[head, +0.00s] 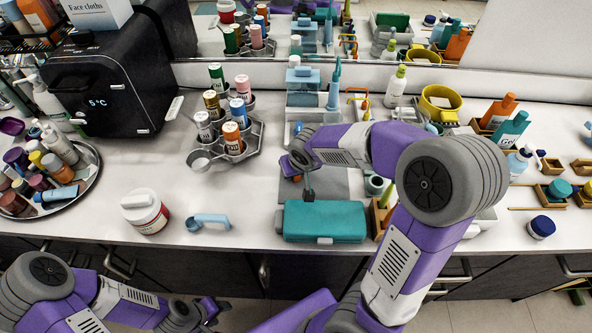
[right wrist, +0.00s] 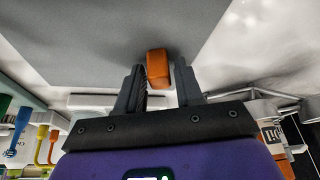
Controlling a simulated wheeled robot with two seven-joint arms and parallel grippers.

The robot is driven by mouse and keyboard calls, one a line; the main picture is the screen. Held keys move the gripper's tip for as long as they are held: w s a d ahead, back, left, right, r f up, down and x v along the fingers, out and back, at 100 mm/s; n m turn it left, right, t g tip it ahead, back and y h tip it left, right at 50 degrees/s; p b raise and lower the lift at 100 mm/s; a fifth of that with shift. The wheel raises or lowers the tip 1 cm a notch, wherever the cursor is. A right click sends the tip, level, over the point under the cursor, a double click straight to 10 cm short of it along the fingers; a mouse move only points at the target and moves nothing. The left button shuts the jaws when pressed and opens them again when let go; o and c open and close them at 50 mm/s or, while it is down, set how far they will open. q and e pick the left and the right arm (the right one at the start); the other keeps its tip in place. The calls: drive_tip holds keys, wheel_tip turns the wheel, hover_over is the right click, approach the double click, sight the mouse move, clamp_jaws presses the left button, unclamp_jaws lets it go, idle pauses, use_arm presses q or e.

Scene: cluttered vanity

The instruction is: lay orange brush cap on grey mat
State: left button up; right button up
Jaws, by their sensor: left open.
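The orange brush cap (right wrist: 158,68) sits between the fingertips of my right gripper (right wrist: 159,66) in the right wrist view. The fingers flank it closely on both sides, and it appears gripped. The grey mat (right wrist: 75,45) fills the upper left of that view, behind the cap. In the head view the mat (head: 333,184) lies behind a teal case, partly covered by my right arm. A small orange bit shows beside my right gripper (head: 300,181), over the mat's left part. I cannot tell whether the cap touches the mat. My left gripper (head: 213,309) is open, empty and in front of the counter.
The teal case (head: 324,221) lies at the counter's front edge. A light-blue handled item (head: 208,222) and a white-lidded jar (head: 145,212) stand left of it. A hexagonal holder (head: 238,152) with bottles stands behind. Counter around the jar is partly clear.

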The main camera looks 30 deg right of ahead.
drive_tip(key=shift+o, duration=1.1)
drive_tip(key=shift+r, duration=0.1)
drive_tip(key=shift+s+r+p, duration=0.1)
drive_tip(key=shift+r+p, duration=0.2)
drive_tip(key=shift+r, duration=0.1)
drive_tip(key=p+v, duration=0.3)
drive_tip(key=v, duration=0.8)
drive_tip(key=shift+r, duration=0.15)
